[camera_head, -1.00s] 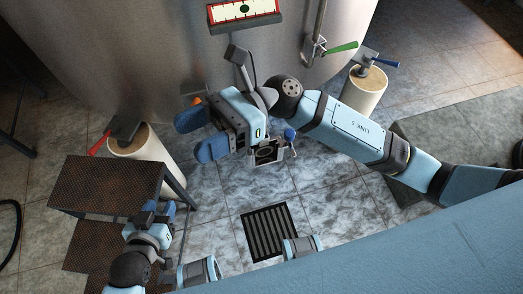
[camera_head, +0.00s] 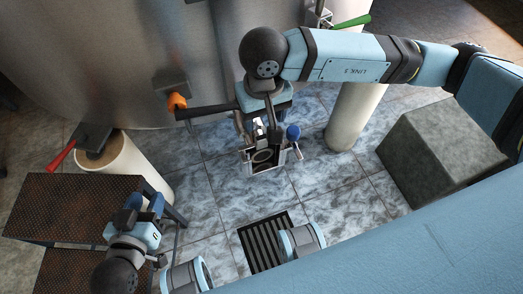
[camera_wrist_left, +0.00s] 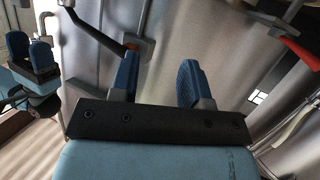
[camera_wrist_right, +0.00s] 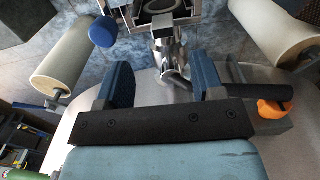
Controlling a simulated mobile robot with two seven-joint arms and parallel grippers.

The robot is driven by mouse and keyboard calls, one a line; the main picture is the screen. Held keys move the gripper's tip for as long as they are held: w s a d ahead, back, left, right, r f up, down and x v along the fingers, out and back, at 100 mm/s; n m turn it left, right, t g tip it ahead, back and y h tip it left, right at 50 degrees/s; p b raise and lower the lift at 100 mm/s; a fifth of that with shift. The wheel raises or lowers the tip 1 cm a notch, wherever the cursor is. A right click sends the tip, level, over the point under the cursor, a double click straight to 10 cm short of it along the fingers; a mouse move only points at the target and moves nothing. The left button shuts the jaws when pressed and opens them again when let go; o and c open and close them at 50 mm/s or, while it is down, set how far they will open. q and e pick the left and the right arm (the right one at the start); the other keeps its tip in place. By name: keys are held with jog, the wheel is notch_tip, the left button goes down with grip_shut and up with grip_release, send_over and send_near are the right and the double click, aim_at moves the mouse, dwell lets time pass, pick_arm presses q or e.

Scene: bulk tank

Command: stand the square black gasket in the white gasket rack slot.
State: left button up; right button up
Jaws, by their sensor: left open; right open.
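A dark square piece with a round ring (camera_head: 262,157) sits in a metal frame at the tank's outlet, in the head view. It also shows at the top edge of the right wrist view (camera_wrist_right: 160,6). I cannot tell whether it is the gasket. I cannot make out a white gasket rack in any view. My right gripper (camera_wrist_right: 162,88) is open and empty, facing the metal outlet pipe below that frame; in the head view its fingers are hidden. My left gripper (camera_head: 145,203) is open and empty beside the rusty steps; its spread fingers show in the left wrist view (camera_wrist_left: 157,85).
A blue knob (camera_head: 293,132) is right of the frame. Rusty mesh steps (camera_head: 80,205) are near my left arm. A floor grate (camera_head: 262,240) and a grey block (camera_head: 440,145) lie right of them.

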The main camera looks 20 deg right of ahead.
aim_at(262, 137)
jog(key=f, duration=0.4)
jog(key=f+b, duration=0.1)
jog(key=f, duration=0.2)
jog(key=shift+a+f, duration=0.2)
jog(key=shift+f, duration=0.35)
jog(key=c, duration=1)
grip_shut()
pick_arm(q)
jog(key=r, duration=0.1)
jog(key=d+r+t, duration=0.1)
jog(key=w+h, duration=0.1)
jog(key=shift+d+r, duration=0.25)
jog(key=shift+r, duration=0.15)
pick_arm(e)
jog(key=shift+r, duration=0.15)
